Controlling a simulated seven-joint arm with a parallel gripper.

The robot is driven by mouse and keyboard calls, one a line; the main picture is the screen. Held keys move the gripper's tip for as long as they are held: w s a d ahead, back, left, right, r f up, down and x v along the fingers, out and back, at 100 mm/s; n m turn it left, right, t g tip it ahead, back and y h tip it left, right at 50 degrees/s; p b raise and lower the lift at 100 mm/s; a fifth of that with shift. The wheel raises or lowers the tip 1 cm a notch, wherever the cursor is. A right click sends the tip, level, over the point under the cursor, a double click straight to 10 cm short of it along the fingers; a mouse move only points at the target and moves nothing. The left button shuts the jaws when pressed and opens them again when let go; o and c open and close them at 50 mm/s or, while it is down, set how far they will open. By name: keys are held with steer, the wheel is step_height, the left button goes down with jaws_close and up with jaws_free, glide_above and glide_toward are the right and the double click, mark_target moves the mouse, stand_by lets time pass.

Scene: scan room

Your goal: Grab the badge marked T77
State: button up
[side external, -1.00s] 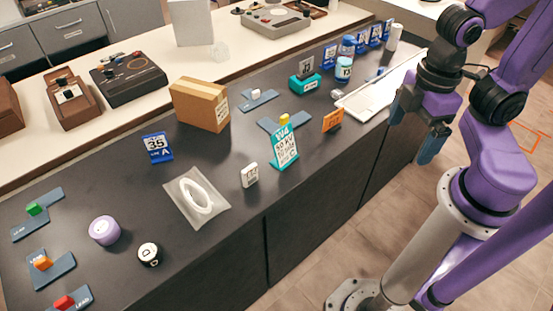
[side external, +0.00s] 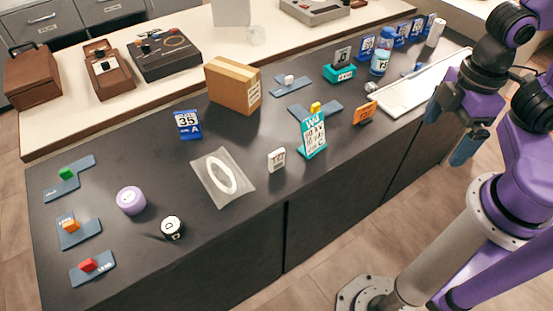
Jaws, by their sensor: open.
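Several small marked items stand on the dark counter (side external: 330,185), but I cannot read T77 on any of them. A small white tag (side external: 276,160) with dark print stands near the front edge, left of a teal sign (side external: 313,135). An orange tag (side external: 364,112) stands to the right of that sign. A blue-and-white card (side external: 187,124) shows 35 and A. Several blue-and-white cards (side external: 366,47) stand at the far right end, their print too small to read. My gripper (side external: 449,131) is open and empty, pointing down, off the counter's front right edge.
A cardboard box (side external: 233,86), a clear bag with a white ring (side external: 222,177), a lilac puck (side external: 131,200) and a black-and-white round (side external: 172,228) sit on the counter.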

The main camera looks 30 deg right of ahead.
steer(key=c, duration=0.4)
